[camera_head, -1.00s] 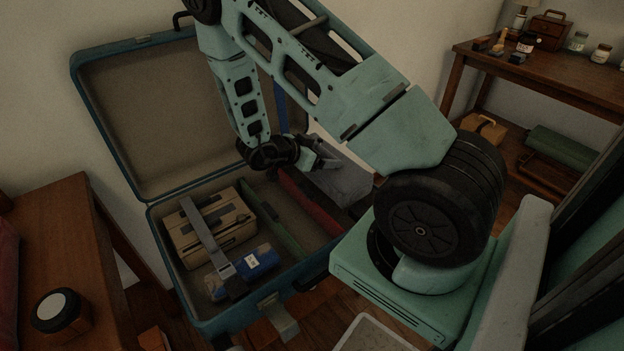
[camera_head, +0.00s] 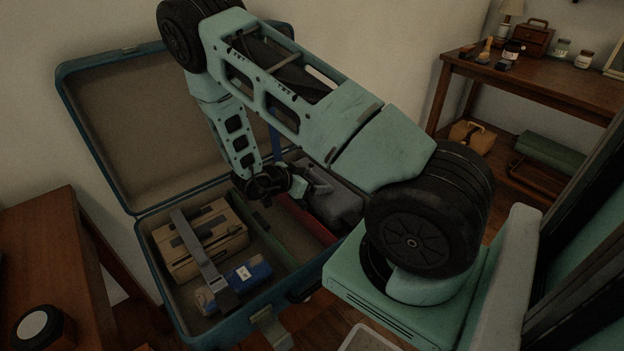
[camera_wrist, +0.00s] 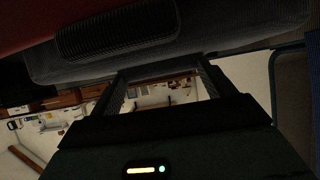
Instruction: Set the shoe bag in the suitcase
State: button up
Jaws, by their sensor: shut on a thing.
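The open teal suitcase (camera_head: 178,330) has its lid (camera_head: 100,130) leaning back towards the wall. The grey shoe bag (camera_head: 343,203) is at the suitcase's right end, beside the red strip (camera_head: 308,222). It looks low and roughly level there; my arm hides part of it, and I cannot tell whether it touches the suitcase floor. My gripper (camera_head: 314,186) is shut on the shoe bag from above and left. In the wrist view the grey bag (camera_wrist: 225,32) fills the top, against my gripper's fingertips (camera_wrist: 163,72).
A tan case (camera_head: 205,243) under a grey strap and a blue packet (camera_head: 250,274) lie in the suitcase's left part. A green strip (camera_head: 270,238) lies between them and the red strip. A wooden table (camera_head: 50,240) stands left; a desk (camera_head: 540,85) stands back right.

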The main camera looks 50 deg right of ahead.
jog(key=shift+f, duration=0.35)
jog(key=o, duration=1.8)
jog(key=shift+c, duration=0.2)
jog(key=shift+r, duration=0.1)
